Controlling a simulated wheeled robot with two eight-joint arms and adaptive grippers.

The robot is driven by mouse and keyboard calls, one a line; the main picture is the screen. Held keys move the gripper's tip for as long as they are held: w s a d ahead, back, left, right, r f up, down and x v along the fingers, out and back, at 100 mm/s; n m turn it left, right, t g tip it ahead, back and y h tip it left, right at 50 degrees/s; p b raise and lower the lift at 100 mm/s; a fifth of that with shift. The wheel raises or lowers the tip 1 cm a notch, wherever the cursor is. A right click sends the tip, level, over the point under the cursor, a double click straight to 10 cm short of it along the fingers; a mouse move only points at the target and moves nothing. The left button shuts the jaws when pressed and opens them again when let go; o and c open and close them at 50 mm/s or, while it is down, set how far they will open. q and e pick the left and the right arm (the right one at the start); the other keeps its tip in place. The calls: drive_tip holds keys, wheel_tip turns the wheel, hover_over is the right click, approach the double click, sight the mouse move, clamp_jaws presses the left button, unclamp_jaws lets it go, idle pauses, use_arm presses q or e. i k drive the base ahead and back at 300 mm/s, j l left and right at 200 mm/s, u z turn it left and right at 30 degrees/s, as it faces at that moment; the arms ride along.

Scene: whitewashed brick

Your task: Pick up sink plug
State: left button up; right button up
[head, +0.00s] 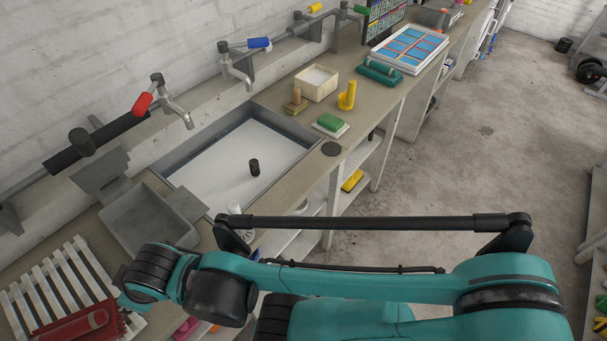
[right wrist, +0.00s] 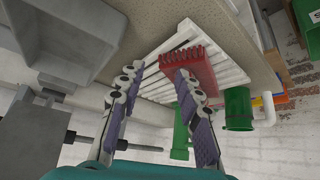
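In the head view a short black cylinder (head: 254,166) stands on the white floor of the sink (head: 215,175). A flat dark disc (head: 331,149) lies on the counter just right of the sink. I cannot tell for sure which of the two is the sink plug; neither shows in the right wrist view. My right arm reaches across to the lower left, its hand largely hidden in the head view. In the right wrist view my right gripper (right wrist: 157,75) is open and empty, its fingers apart above the white slatted rack (right wrist: 155,85). My left gripper is out of view.
A red brush (right wrist: 190,68) lies on the rack near the right finger. A grey basin (head: 150,215) sits between rack and sink. Taps (head: 178,110) overhang the sink. A green sponge (head: 329,122) and a wooden box (head: 316,82) stand beyond it.

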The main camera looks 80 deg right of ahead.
sight(254, 168)
drive_tip(key=z, duration=2.2)
drive_tip(key=i+l+u, duration=0.2)
drive_tip(key=l+u, duration=0.25)
drive_tip(key=i+l+u, duration=0.1)
drive_tip(key=l+u, duration=1.3)
drive_tip(key=k+l+u, duration=0.1)
drive_tip(key=l+u, duration=0.35)
